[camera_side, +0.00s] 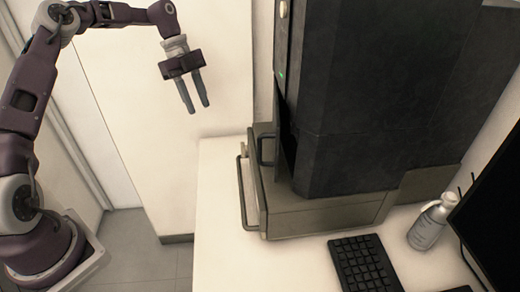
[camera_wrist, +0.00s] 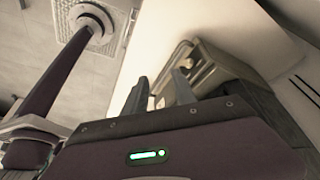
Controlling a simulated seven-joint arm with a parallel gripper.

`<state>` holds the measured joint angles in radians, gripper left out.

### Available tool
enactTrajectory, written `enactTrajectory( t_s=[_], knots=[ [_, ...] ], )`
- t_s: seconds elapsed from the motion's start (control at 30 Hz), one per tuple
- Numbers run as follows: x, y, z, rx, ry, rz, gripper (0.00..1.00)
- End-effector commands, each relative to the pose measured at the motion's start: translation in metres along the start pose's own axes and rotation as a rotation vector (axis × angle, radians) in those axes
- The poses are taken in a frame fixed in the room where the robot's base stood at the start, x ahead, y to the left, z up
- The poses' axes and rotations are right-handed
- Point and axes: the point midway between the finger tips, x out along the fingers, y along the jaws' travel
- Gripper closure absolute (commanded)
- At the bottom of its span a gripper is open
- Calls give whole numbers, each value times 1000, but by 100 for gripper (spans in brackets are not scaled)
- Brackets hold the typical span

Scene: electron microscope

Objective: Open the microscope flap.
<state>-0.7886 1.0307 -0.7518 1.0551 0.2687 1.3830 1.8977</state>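The microscope stands on a white table in the side view, with a tall dark housing (camera_side: 365,90) on a grey-green base (camera_side: 320,214). The base's left front carries a large bar handle (camera_side: 242,192) and a smaller handle (camera_side: 262,150) behind it. I cannot tell for sure which panel is the flap; no wide opening shows. My gripper (camera_side: 199,108) hangs in the air left of the microscope, above handle height and apart from it. Its fingers are parallel with an empty gap between them. In the wrist view, the fingers (camera_wrist: 160,80) point towards a beige-grey part of the microscope (camera_wrist: 212,68).
The white table (camera_side: 215,240) is clear left of the base. A pale wall panel (camera_side: 165,150) stands behind my gripper.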

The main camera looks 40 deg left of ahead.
Motion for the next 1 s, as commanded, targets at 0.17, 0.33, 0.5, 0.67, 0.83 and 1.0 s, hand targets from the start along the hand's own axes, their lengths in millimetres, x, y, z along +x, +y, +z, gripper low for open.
enactTrajectory(
  t_s=[0.17, 0.33, 0.5, 0.67, 0.83, 1.0],
  knots=[
    [-6, -21, 15, 2, -1, 0, 68],
    [-9, -33, 23, 2, -2, -1, 68],
    [-10, -28, 21, 2, 0, 1, 68],
    [-6, -14, 12, 2, 0, 1, 68],
    [1, 8, -6, 2, -1, 2, 68],
    [10, 28, -28, -118, -3, -49, 68]
  ],
)
